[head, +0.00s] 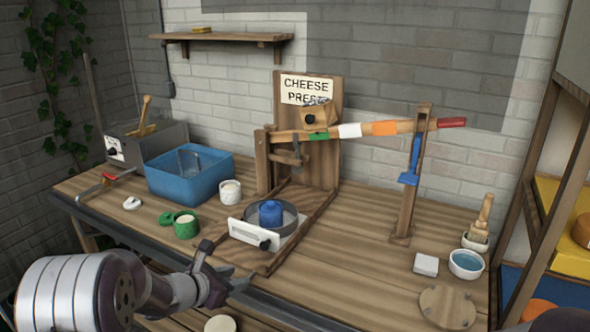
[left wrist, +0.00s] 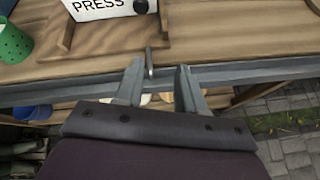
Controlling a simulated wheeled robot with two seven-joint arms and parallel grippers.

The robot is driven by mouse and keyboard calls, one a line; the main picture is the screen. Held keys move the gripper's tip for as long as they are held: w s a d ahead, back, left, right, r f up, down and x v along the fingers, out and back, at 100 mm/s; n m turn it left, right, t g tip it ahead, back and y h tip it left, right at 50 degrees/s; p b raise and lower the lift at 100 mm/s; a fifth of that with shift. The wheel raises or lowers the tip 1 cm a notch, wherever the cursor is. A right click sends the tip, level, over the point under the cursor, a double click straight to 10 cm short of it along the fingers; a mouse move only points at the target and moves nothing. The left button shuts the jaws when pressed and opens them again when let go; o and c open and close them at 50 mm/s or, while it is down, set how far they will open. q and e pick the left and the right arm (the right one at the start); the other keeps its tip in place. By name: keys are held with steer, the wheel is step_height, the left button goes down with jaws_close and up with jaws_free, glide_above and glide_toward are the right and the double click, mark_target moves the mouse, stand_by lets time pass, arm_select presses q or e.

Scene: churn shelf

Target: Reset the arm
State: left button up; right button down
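The cheese press (head: 308,130) stands at the back of the wooden table. Its long arm (head: 380,128), banded green, white, orange and red, runs to the right, nearly level, and passes at the slotted wooden post (head: 409,190) with a blue piece on it. A round mould with a blue block (head: 270,213) sits at the base behind a white plate with a black knob. My left gripper (head: 232,280) is at the table's front edge, below the press; in the left wrist view its fingers (left wrist: 158,85) are apart with nothing held. My right gripper is not in view.
A blue tub (head: 188,173), a white pot (head: 230,191) and a green cup (head: 186,226) stand left of the press. A blue-filled bowl (head: 466,264), a white block (head: 426,265) and a round board (head: 447,306) are at right. The table between press and post is clear.

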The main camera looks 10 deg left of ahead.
arm_select(q)
steer(key=s+d+f+m+g+y+p, duration=0.1)
steer(key=s+m+g+p, duration=0.25)
steer(key=s+m, duration=0.55)
steer(key=s+d+f+m+g+y+p, duration=0.1)
steer(key=s+d+m+g+p, duration=0.1)
steer(key=s+m+g, duration=0.5)
steer(key=s+a+r+m+t+y+p, duration=0.1)
steer(key=s+r+m+y+p, duration=0.2)
steer(key=m, duration=0.9)
steer(key=shift+s+r+p, duration=1.55)
steer(key=shift+s+r, duration=1.25)
steer(key=shift+r, duration=0.05)
